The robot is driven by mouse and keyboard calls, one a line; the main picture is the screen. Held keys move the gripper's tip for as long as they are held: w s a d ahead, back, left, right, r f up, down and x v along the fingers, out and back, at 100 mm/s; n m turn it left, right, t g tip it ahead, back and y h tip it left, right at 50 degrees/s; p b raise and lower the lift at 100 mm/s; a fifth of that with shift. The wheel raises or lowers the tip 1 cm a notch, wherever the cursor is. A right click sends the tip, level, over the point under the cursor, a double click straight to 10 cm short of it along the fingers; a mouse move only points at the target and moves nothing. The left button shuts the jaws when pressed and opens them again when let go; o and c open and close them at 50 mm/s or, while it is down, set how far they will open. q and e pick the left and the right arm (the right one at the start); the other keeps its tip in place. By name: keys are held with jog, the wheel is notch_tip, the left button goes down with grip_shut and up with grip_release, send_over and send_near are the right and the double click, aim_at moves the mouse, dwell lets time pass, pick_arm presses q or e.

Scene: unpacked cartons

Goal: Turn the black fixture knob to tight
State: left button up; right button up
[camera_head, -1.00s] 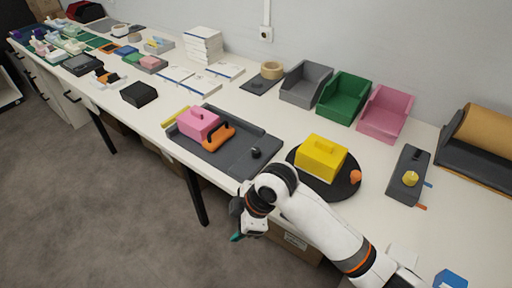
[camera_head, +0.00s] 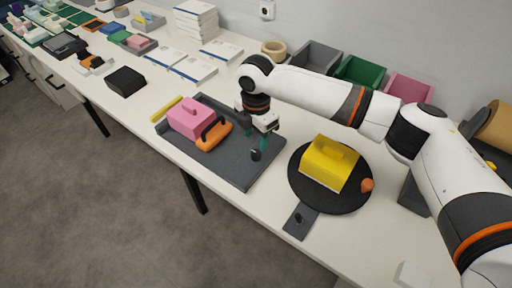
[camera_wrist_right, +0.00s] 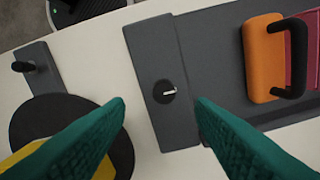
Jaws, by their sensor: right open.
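The black fixture knob (camera_head: 256,155) sits at the near right end of the dark grey fixture board (camera_head: 232,168). In the right wrist view the knob (camera_wrist_right: 165,91) is a round black disc with a short white mark, on a grey strip of the board (camera_wrist_right: 150,40). My right gripper (camera_head: 257,141) points down just above the knob. Its teal fingers (camera_wrist_right: 160,104) are open, one to each side of the knob in the wrist view, with nothing between them. Whether they touch it cannot be told. My left gripper is not in view.
A pink block (camera_head: 190,118) and an orange clamp with a black handle (camera_head: 213,136) lie on the board. A black turntable (camera_head: 345,203) with a yellow block (camera_head: 330,162) stands to the right. A small dark plate with a black peg (camera_head: 299,219) lies near the front edge.

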aim_at(256, 152)
jog(key=f, duration=0.4)
jog(key=shift+w, duration=0.3)
notch_tip(256, 152, down, 3)
jog(key=shift+f+p, duration=0.2)
jog(key=shift+p, duration=0.1)
jog(key=shift+f, duration=0.1)
jog(key=shift+c, duration=0.9)
jog(key=c, duration=0.8)
jog(key=shift+m+p, duration=0.6)
jog(key=shift+p, duration=0.05)
jog(key=shift+r+m+p, duration=0.2)
jog(key=shift+m+p, duration=0.85)
jog(key=shift+m, duration=0.05)
jog(key=m+p, duration=0.4)
jog(key=m, duration=0.1)
jog(key=m+p, duration=0.3)
jog(key=m, duration=0.2)
jog(key=shift+m+p, duration=0.3)
jog(key=shift+m, duration=0.1)
pick_arm(q)
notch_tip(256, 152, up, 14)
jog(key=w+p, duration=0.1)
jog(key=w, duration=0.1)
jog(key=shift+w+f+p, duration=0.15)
jog(key=shift+p, duration=0.25)
pick_arm(e)
jog(key=shift+f+m, duration=0.1)
jog(key=shift+m, duration=1.7)
